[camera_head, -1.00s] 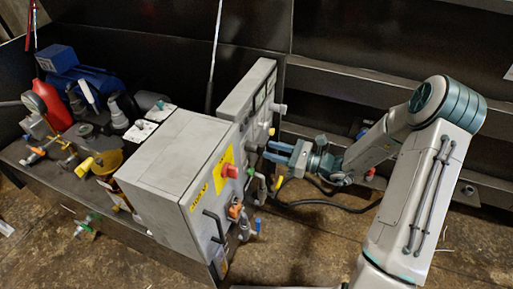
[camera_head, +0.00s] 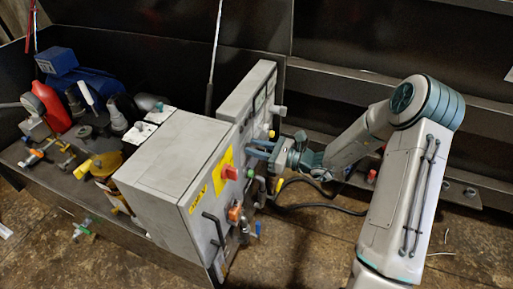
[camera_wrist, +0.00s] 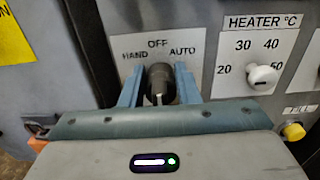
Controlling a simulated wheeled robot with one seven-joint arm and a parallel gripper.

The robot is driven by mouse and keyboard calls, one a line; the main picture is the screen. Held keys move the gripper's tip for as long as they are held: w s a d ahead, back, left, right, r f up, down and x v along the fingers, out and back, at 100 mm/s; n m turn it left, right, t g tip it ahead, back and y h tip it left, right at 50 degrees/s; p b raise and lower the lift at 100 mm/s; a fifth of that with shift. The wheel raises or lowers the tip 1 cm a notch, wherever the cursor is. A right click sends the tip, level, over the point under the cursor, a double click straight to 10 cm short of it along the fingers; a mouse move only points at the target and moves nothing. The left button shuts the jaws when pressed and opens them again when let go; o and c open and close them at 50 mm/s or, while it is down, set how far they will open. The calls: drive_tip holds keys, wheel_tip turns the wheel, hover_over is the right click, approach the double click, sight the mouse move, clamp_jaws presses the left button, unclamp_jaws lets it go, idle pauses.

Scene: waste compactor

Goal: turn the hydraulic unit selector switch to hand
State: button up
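The selector switch (camera_wrist: 159,80) is a dark round knob on a white plate marked HAND, OFF and AUTO, in the middle of the wrist view. HAND is on the left, OFF at the top, AUTO on the right. I cannot tell clearly which mark the knob points to. My gripper (camera_wrist: 158,88) has its two blue fingers apart, one on each side of the knob; whether they touch it is not clear. In the head view my gripper (camera_head: 259,150) reaches the front of the rear grey control box (camera_head: 240,100), and the switch is hidden there.
A white heater dial (camera_wrist: 262,78) sits right of the switch, with a yellow knob (camera_wrist: 293,131) below it. The nearer grey cabinet (camera_head: 165,165) with a red switch (camera_head: 229,172) stands close to my gripper's left. Black cables (camera_head: 310,206) hang below.

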drive_tip(key=n+b, duration=0.2)
drive_tip(key=n, duration=0.1)
drive_tip(key=n+b, duration=0.1)
drive_tip(key=n, duration=0.1)
drive_tip(key=shift+s+f, duration=0.2)
drive_tip(key=shift+f, duration=0.05)
drive_tip(key=shift+s+n+b, duration=0.1)
drive_tip(key=shift+n+b, duration=1.6)
drive_tip(key=shift+n, duration=0.2)
drive_tip(key=shift+r, duration=0.1)
drive_tip(key=o, duration=0.6)
drive_tip(key=p+v, duration=0.2)
drive_tip(key=v, duration=1.1)
drive_tip(key=shift+d, duration=0.35)
